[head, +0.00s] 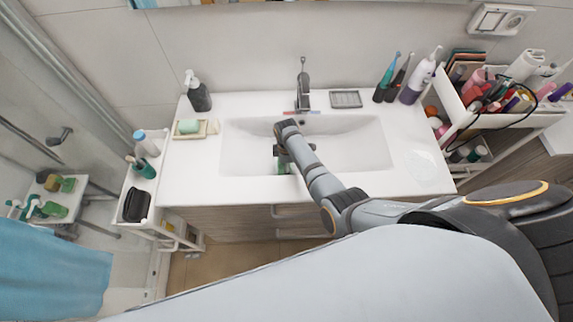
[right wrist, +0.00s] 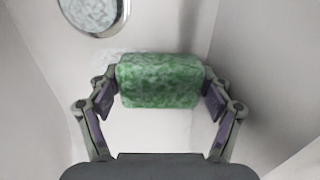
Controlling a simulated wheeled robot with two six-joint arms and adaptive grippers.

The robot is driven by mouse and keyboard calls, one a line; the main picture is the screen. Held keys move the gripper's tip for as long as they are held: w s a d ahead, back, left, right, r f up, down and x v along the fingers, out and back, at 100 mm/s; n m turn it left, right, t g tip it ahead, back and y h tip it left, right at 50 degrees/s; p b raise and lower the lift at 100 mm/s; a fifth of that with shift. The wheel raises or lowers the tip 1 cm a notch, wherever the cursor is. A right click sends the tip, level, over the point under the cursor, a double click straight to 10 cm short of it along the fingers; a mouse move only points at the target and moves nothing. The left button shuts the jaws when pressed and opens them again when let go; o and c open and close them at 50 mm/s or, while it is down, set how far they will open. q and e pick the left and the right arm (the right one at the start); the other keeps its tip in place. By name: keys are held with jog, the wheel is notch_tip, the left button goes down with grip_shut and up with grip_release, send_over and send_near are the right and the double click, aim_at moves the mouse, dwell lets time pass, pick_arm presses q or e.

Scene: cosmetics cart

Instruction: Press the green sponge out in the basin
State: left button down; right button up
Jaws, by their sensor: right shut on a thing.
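The green sponge (right wrist: 160,80) is held between the two fingers of my right gripper (right wrist: 160,92), one finger at each end. In the head view, my right gripper (head: 283,150) is inside the white basin (head: 350,148), left of its middle. A little of the sponge (head: 283,168) shows just below the gripper there. In the right wrist view, the sponge is near the basin's pale floor; I cannot tell whether it touches. A round shiny drain cap (right wrist: 90,12) is at the upper left. My left gripper is not in view.
The tap (head: 303,85) stands behind the basin. A soap dish (head: 190,130) and dark pump bottle (head: 198,92) are on the left. Toothbrushes, a white bottle (head: 418,78) and a cosmetics cart (head: 450,95) are on the right. Another small cart (head: 135,205) stands left.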

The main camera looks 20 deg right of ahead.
jog(key=shift+s+f, duration=0.1)
jog(key=shift+s, duration=0.05)
dwell(0.3)
jog(key=shift+p, duration=0.65)
dwell(1.7)
dwell(0.4)
jog(key=r+p, duration=0.4)
jog(key=r, duration=0.1)
jog(key=shift+w, duration=0.2)
notch_tip(320, 180, up, 10)
dwell(0.5)
